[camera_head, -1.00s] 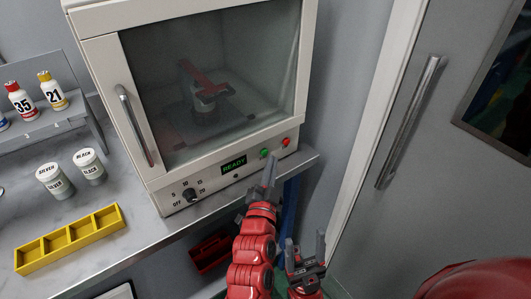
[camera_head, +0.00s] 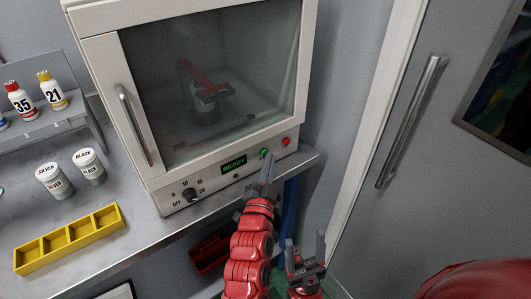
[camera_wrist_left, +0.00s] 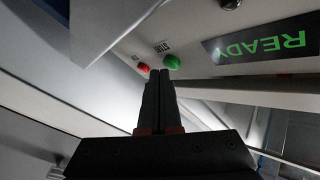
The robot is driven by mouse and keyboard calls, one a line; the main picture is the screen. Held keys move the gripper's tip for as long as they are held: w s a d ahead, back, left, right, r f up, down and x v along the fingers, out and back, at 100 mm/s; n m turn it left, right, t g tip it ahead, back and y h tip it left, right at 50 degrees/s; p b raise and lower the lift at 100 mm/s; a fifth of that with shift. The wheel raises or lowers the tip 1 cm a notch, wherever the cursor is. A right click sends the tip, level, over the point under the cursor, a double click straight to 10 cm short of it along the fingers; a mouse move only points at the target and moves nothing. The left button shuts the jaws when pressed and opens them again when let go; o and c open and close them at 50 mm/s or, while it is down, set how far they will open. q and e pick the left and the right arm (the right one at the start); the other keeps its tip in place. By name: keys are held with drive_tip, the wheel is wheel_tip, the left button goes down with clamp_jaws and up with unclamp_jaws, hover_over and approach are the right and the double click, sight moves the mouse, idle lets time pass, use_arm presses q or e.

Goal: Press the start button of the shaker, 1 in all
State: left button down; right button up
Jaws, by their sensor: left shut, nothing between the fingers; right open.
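The shaker (camera_head: 215,100) is a white cabinet with a glass door. Its front panel has a green button (camera_head: 264,153), a red button (camera_head: 285,141) and a display (camera_head: 234,164) reading READY. In the left wrist view the green button (camera_wrist_left: 171,62) lies just beyond my left fingertips, with the red button (camera_wrist_left: 143,68) to its left. My left gripper (camera_head: 268,162) is shut and empty, its tips just below the green button; I cannot tell whether they touch. My right gripper (camera_head: 305,250) is open and empty, lower down, in front of the bench.
A dial (camera_head: 190,194) sits left of the display. A yellow tray (camera_head: 70,238), two white jars and a rack with numbered bottles stand on the bench at left. A grey door with a long handle (camera_head: 410,122) is at right. A red bin (camera_head: 210,250) is below the bench.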

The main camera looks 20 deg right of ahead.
use_arm(q)
drive_tip(key=shift+w+a, duration=0.15)
drive_tip(key=shift+w, duration=0.25)
drive_tip(key=shift+s, duration=0.1)
idle(0.5)
drive_tip(key=shift+s+d+r+p, duration=0.1)
drive_tip(key=shift+s+d+p, duration=0.15)
drive_tip(key=shift+s+p, duration=0.35)
drive_tip(key=shift+s, duration=0.1)
